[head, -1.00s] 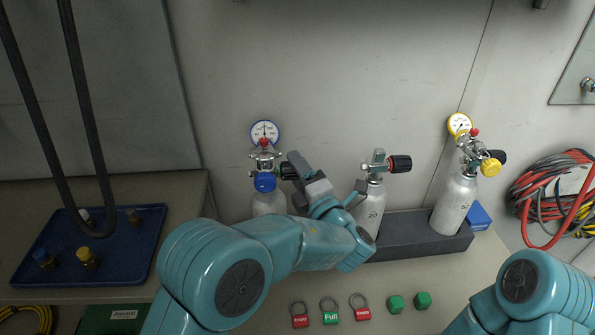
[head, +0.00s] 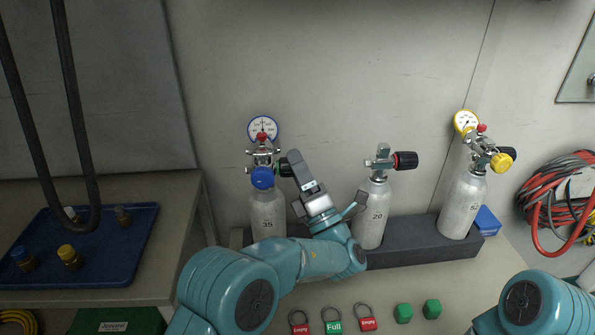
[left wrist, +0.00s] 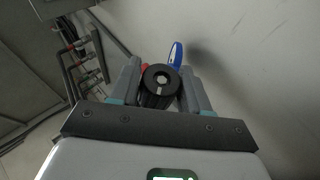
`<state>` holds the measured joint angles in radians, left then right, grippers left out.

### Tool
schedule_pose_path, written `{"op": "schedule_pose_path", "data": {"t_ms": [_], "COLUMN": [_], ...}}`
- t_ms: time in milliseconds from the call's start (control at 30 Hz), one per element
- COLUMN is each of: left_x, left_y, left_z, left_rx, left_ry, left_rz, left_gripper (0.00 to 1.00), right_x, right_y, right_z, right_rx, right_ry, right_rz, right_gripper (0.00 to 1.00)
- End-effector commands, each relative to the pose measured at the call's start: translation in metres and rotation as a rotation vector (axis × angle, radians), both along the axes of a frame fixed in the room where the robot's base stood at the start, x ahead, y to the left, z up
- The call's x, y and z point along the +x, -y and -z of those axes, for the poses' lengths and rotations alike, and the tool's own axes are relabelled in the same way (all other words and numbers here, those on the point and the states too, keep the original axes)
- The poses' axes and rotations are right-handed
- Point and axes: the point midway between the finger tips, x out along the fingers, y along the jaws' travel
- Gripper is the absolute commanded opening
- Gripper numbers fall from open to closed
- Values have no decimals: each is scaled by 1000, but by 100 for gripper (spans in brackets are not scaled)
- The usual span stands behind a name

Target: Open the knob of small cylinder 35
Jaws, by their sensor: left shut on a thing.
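Small cylinder 35 (head: 268,213) is a white bottle standing upright at the left end of the dark rack. It carries a blue-rimmed gauge (head: 262,130) and a blue cap (head: 262,178). Its black knob (head: 285,168) sticks out to the right of the valve, partly behind my gripper. My left gripper (head: 296,169) is at this knob. In the left wrist view the ribbed black knob (left wrist: 159,87) sits end-on between the two fingers, and my left gripper (left wrist: 158,92) is shut on it. My right gripper is not in view; only my right arm shows at lower right.
Cylinder 20 (head: 374,212) and cylinder 52 (head: 462,205) stand in the rack (head: 408,242) to the right. Red and green tags and green blocks (head: 403,313) lie in front. A blue tray (head: 112,262) is at left, below hanging dark hoses (head: 80,120).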

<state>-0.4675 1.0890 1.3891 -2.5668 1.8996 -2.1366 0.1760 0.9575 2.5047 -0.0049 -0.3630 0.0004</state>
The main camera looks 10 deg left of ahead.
Motion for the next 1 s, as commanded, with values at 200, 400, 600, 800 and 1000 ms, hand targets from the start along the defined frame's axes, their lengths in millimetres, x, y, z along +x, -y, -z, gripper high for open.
{"op": "schedule_pose_path", "data": {"t_ms": [200,400,600,800,1000], "left_x": [0,0,0,0,-1], "left_y": [0,0,0,0,1], "left_z": [0,0,0,0,7], "left_rx": [3,2,2,3,3], "left_ry": [15,14,14,13,12], "left_rz": [-1,-1,-1,0,1], "left_gripper": [16,16,68,68,68], "right_x": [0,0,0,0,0], "right_y": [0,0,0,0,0], "right_z": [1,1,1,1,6], "right_rx": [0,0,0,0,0], "right_ry": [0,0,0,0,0], "right_rz": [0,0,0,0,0], "right_gripper": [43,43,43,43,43]}}
